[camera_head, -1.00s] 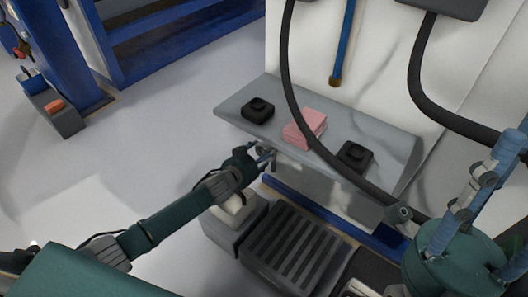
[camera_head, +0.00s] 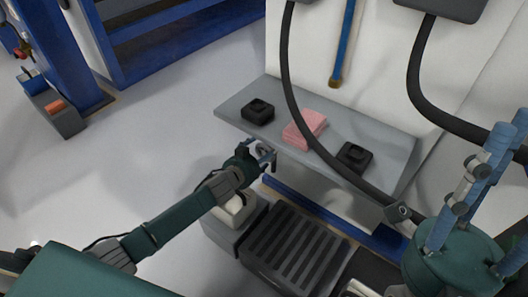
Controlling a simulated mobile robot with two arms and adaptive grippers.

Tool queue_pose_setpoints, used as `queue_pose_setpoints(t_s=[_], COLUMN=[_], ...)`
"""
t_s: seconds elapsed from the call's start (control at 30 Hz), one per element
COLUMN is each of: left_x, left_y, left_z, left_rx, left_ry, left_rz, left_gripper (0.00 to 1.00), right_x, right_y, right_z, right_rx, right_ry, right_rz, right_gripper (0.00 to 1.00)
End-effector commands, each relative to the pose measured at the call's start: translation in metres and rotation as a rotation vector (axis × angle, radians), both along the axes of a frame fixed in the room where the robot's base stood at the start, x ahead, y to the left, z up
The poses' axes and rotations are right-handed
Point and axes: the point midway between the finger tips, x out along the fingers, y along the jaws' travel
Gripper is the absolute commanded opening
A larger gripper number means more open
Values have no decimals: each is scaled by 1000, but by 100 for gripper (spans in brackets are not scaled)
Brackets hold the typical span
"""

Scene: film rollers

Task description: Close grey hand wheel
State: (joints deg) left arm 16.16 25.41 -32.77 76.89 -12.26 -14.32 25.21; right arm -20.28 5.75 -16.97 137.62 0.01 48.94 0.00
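I cannot make out the grey hand wheel clearly. A small grey curved piece shows at my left gripper (camera_head: 267,157), by the front edge of the shelf, but I cannot tell whether it is part of the wheel or of the fingers. The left gripper is just below and in front of that edge, and its small fingers do not show whether they are open or shut. My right gripper (camera_head: 480,195) is large and close at the lower right. Its blue-grey fingers point up and apart, with nothing seen between them.
A grey shelf (camera_head: 385,140) on the white machine holds a black block (camera_head: 258,111), a pink stack (camera_head: 304,128) and another black block (camera_head: 354,157). A black hose (camera_head: 290,75) hangs across it. A dark slatted step (camera_head: 295,250) lies below.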

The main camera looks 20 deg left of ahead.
Motion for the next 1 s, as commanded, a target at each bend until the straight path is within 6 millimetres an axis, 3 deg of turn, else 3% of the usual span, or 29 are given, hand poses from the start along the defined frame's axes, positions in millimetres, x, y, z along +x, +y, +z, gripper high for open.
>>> queue_pose_setpoints(t_s=[0.27, 0.7, 1.0], left_x=[-23, -96, -109], left_y=[5, 21, 24], left_z=[6, 37, 44], left_rx=[0, 0, 0], left_ry=[3, 1, -1], left_rz=[-1, -1, 0], left_gripper=[81, 81, 81], right_x=[0, 0, 0], right_y=[0, 0, 0], right_z=[0, 0, 0], right_rx=[-1, 0, 0], right_ry=[0, 1, 1], right_rz=[1, 0, 0], right_gripper=[40, 40, 40])
